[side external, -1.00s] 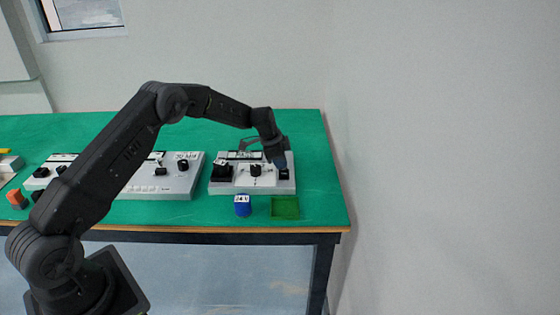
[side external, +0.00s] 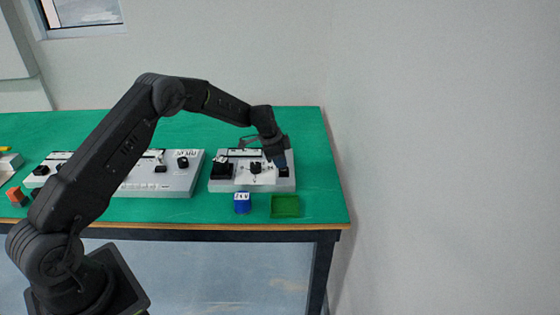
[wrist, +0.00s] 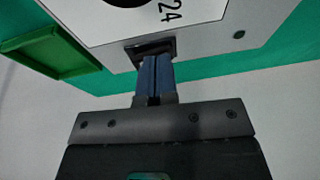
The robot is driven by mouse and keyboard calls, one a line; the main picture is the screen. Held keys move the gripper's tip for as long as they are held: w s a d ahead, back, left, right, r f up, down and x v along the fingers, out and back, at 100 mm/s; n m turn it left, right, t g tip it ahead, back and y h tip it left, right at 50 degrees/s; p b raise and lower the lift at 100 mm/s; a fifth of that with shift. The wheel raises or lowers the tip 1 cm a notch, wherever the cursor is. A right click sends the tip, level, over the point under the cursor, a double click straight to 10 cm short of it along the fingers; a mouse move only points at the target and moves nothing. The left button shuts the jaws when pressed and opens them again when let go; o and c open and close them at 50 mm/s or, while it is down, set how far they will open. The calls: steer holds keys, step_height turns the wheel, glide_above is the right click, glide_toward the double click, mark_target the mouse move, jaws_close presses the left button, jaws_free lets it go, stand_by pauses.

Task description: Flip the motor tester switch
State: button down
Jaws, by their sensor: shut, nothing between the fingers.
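The motor tester is a grey box with a white top panel (side external: 241,173) on the right part of the green table. It carries a black block at its left, a black knob (side external: 256,168) in the middle and a black switch (side external: 284,173) at its right end. My gripper (side external: 281,163) is shut and empty, its blue fingertips pointing down at the right-end switch. In the wrist view the closed blue fingers (wrist: 154,68) reach the black switch housing (wrist: 150,47). They hide most of the switch, so I cannot tell its position or whether they touch it.
A blue block (side external: 241,203) with a white marked top and a green tray (side external: 285,207) stand in front of the tester. A longer grey control panel (side external: 180,182) lies to the left, partly behind my arm. The table's right side is clear, with a wall beyond.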

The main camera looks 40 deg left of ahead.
steer(key=shift+w+a+r, duration=0.1)
steer(key=shift+r, duration=0.45)
steer(key=a+r, duration=0.4)
steer(key=r, duration=0.8)
steer(key=shift+w+a, duration=0.3)
steer(key=shift+a, duration=0.05)
steer(key=s+d+r+n+t+y, duration=0.1)
steer(key=s+d+r+n, duration=0.1)
steer(key=s+d+r, duration=0.55)
steer(key=s+d+r+n, duration=0.2)
steer(key=s+d+r, duration=0.3)
steer(key=s+r, duration=0.5)
steer(key=s+d+f+n, duration=0.2)
steer(key=s, duration=0.9)
steer(key=s+d+f+n+t, duration=0.1)
steer(key=s+d+f+n, duration=0.1)
steer(key=s, duration=1)
steer(key=shift+s+d+f+n+t+y, duration=0.25)
steer(key=shift+d+f+n, duration=0.2)
steer(key=shift+f, duration=0.4)
